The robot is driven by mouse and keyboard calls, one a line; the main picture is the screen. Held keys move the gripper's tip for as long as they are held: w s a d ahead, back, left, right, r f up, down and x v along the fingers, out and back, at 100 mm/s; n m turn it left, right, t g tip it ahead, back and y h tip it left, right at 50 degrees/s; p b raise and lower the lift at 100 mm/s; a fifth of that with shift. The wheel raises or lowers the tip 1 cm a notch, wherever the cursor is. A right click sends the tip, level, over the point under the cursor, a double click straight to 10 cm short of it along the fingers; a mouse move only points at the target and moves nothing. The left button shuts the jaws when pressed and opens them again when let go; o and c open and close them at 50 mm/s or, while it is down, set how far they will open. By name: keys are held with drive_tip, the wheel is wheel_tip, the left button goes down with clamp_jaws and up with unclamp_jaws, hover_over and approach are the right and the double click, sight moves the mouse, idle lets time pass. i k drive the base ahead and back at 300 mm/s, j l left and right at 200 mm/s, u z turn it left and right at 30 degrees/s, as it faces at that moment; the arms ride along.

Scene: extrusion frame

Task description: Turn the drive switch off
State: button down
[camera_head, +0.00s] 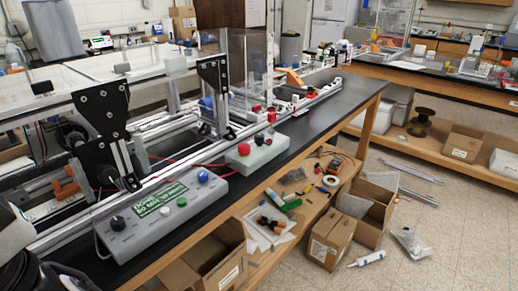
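A grey control box (150,222) sits at the front edge of the black bench top. It carries a green display (160,199), a black knob (117,223) at its left, small red, green and white buttons, and a blue button (202,176) at its right. A smaller pale box (256,152) with a red button (244,149) stands behind it to the right. Nothing I can read marks either one as the drive switch, and its setting cannot be told. Part of my arm shows at the lower left edge; my gripper is not in view.
An extrusion frame with rails and black plates (102,112) stands close behind the control box. Cardboard boxes (331,238) and loose parts fill the shelf below the bench. The floor (440,210) to the right is mostly clear, with a bag and a white tube lying on it.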

sight(260, 138)
drive_tip(key=i+j+z, duration=0.3)
drive_tip(key=i, duration=0.15)
drive_tip(key=i+j+z, duration=0.3)
drive_tip(key=i, duration=0.15)
